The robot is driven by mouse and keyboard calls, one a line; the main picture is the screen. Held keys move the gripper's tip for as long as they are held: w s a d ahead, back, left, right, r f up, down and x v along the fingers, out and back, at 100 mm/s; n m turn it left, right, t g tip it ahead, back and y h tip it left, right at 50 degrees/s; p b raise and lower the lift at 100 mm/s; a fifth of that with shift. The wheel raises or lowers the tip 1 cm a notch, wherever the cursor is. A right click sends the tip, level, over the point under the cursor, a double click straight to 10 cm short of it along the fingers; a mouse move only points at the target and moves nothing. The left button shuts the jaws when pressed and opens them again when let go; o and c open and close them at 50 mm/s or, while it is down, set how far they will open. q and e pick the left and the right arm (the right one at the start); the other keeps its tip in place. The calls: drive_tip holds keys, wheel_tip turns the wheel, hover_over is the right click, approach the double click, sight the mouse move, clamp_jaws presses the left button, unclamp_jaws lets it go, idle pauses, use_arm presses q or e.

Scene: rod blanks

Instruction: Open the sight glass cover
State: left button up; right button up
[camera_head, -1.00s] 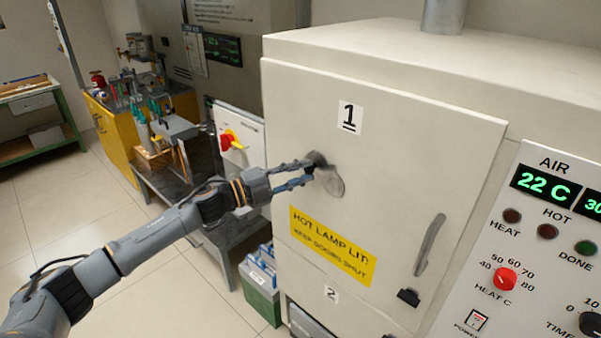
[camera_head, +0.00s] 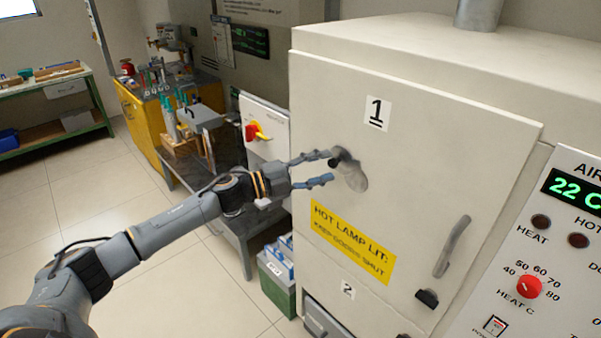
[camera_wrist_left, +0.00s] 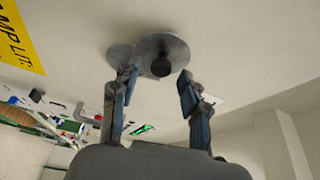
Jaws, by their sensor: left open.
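The sight glass cover (camera_head: 352,178) is a grey disc on the cream door marked 1, with a dark knob (camera_head: 336,161) at its upper left. In the left wrist view, two grey discs overlap; the nearer one (camera_wrist_left: 176,48) carries the black knob (camera_wrist_left: 162,67), and the other (camera_wrist_left: 120,54) lies partly behind it. I cannot tell how much glass is uncovered. My left gripper (camera_head: 330,167) is open, its fingertips close to the knob; the left wrist view shows the fingers (camera_wrist_left: 159,88) apart with nothing held. My right gripper is out of view.
The yellow warning label (camera_head: 350,240) is below the cover, and the door handle (camera_head: 452,246) is at the right. A red and yellow switch (camera_head: 257,132) is on a box left of the cabinet. A green crate (camera_head: 277,281) stands on the floor.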

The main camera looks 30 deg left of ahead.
use_arm(q)
drive_tip(key=v, duration=1.1)
drive_tip(key=shift+a, duration=0.1)
